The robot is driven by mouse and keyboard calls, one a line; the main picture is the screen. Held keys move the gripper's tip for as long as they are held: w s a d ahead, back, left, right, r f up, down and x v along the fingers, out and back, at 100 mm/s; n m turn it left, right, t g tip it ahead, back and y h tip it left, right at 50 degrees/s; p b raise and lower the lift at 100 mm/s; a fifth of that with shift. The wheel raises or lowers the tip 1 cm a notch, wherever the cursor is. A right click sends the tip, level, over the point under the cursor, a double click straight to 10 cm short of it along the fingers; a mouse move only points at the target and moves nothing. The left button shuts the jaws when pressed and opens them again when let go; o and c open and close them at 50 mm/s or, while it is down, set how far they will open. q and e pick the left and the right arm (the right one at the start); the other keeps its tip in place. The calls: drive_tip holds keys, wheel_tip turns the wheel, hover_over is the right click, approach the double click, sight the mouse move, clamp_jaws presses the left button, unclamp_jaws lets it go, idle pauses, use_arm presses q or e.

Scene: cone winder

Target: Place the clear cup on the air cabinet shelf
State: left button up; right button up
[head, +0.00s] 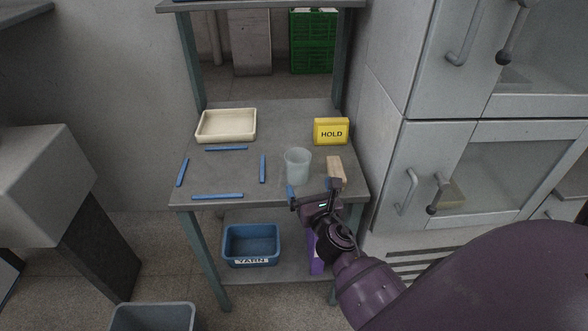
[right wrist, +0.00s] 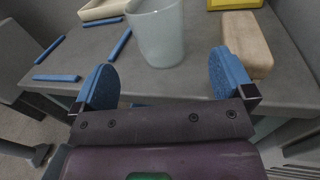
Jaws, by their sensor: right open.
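The clear cup (head: 298,166) stands upright near the front right of the grey table. In the right wrist view the cup (right wrist: 157,35) is just beyond my fingers. My right gripper (head: 312,191) is open and empty at the table's front edge. Its blue fingers (right wrist: 162,75) are spread to either side of the cup's line, with the cup still apart from them. A grey cabinet (head: 385,145) stands to the right, with upper and lower windowed doors that look shut. I cannot tell which part is the air cabinet shelf. My left gripper is not in view.
A wooden block (head: 336,169) sits close right of the cup. A yellow HOLD box (head: 331,131) and cream tray (head: 226,138) are farther back. Blue strips (head: 263,169) lie on the table. A blue YARN bin (head: 251,245) is on the lower shelf.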

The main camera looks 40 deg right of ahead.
sight(303, 173)
drive_tip(key=x, duration=0.4)
drive_tip(key=shift+w, duration=0.1)
drive_tip(key=shift+r+x, duration=0.15)
drive_tip(key=shift+x, duration=1.2)
drive_tip(key=shift+r+x, duration=0.1)
drive_tip(key=shift+x, duration=1.25)
drive_tip(key=shift+a, duration=0.15)
drive_tip(key=c, duration=1)
drive_tip(key=shift+r, duration=0.15)
